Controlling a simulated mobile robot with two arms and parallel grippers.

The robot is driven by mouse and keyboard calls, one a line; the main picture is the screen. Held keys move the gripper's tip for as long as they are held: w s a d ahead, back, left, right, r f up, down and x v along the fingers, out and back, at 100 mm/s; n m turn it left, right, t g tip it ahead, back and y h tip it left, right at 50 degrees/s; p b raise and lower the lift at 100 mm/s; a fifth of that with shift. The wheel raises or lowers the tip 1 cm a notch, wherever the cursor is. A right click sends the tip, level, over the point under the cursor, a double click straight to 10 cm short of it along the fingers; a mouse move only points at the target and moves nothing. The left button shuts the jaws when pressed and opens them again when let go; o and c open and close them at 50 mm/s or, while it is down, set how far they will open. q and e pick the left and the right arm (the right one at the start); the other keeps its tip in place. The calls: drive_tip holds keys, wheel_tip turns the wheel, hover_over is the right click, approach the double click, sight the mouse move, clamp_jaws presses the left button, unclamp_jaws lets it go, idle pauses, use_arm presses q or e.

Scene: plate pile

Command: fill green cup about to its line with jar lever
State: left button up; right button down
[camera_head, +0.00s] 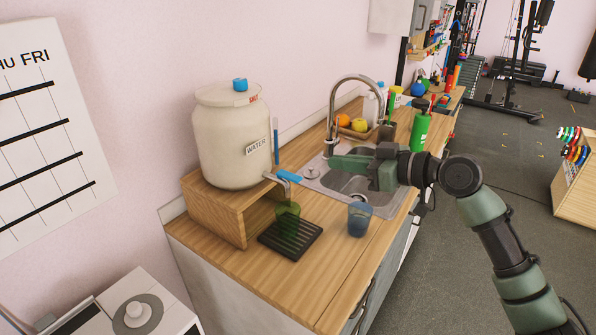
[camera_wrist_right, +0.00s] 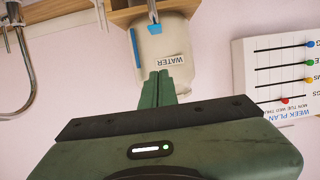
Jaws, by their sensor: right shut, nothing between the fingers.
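The cream jar (camera_head: 232,145) marked WATER stands on a wooden stand (camera_head: 214,213). Its tap has a blue lever (camera_head: 289,176), and the lever also shows in the right wrist view (camera_wrist_right: 153,31). The translucent green cup (camera_head: 288,214) stands upright on a black drip tray (camera_head: 291,248) below the tap spout. I cannot make out its line or a water level. My right gripper (camera_head: 332,162) is shut and empty, over the sink to the right of the lever and apart from it. Its closed fingers (camera_wrist_right: 160,85) point towards the jar. My left gripper is not in view.
A translucent blue cup (camera_head: 359,219) stands on the counter right of the tray. The sink (camera_head: 378,188) and its tall faucet (camera_head: 333,105) lie behind it. A fruit tray and a green bottle (camera_head: 420,131) stand farther back. The front counter (camera_head: 310,285) is clear.

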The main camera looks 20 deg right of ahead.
drive_tip(key=p, duration=0.5)
hover_over(289, 178)
drive_tip(key=s+d, duration=0.2)
drive_tip(key=d, duration=0.1)
wheel_tip(289, 178, down, 2)
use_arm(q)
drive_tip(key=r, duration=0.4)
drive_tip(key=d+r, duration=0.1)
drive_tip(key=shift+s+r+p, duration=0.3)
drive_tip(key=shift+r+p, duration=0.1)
use_arm(e)
wheel_tip(289, 178, down, 4)
drive_tip(key=shift+f, duration=0.2)
